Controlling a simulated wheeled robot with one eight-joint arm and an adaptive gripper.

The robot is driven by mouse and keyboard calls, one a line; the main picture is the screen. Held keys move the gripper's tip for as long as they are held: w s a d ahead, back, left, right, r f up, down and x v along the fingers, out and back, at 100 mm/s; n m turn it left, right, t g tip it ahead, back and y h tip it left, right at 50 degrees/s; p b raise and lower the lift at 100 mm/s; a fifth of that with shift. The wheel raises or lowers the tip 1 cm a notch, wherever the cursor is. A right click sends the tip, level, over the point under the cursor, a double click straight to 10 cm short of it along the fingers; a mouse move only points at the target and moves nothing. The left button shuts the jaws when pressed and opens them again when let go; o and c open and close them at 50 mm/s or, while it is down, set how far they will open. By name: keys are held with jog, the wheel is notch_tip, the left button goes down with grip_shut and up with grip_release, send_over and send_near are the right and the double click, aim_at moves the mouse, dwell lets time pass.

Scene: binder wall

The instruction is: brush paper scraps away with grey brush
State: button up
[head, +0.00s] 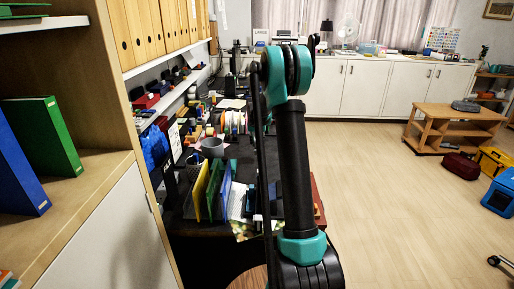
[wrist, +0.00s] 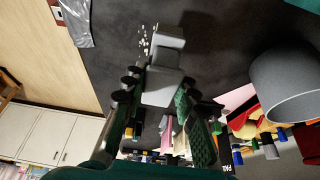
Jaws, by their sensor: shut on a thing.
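The grey brush (wrist: 168,50) is in my gripper (wrist: 160,88) in the wrist view, held between its two dark green, ridged fingers. The gripper is shut on it. The paper scraps (wrist: 144,42) are small white bits on the dark desk top (wrist: 215,45), just left of the brush's far end. I cannot tell whether the brush touches the desk or the scraps. In the head view my arm covers part of the desk, and I cannot make out the gripper, brush or scraps there.
A grey cup (wrist: 287,82) stands on the desk right of the gripper in the wrist view. A clear plastic-looking piece (wrist: 74,22) lies at the desk edge. Upright folders (head: 208,190) and clutter crowd the desk in the head view. Open floor (head: 390,190) lies to the right.

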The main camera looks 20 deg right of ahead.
jog(key=shift+r, duration=1.25)
jog(key=w+a+r, duration=0.6)
jog(key=a+r, duration=0.4)
jog(key=r, duration=0.1)
jog(key=f, duration=1.9)
jog(key=shift+s+a, duration=0.15)
jog(key=shift+s, duration=0.05)
jog(key=o, duration=1.1)
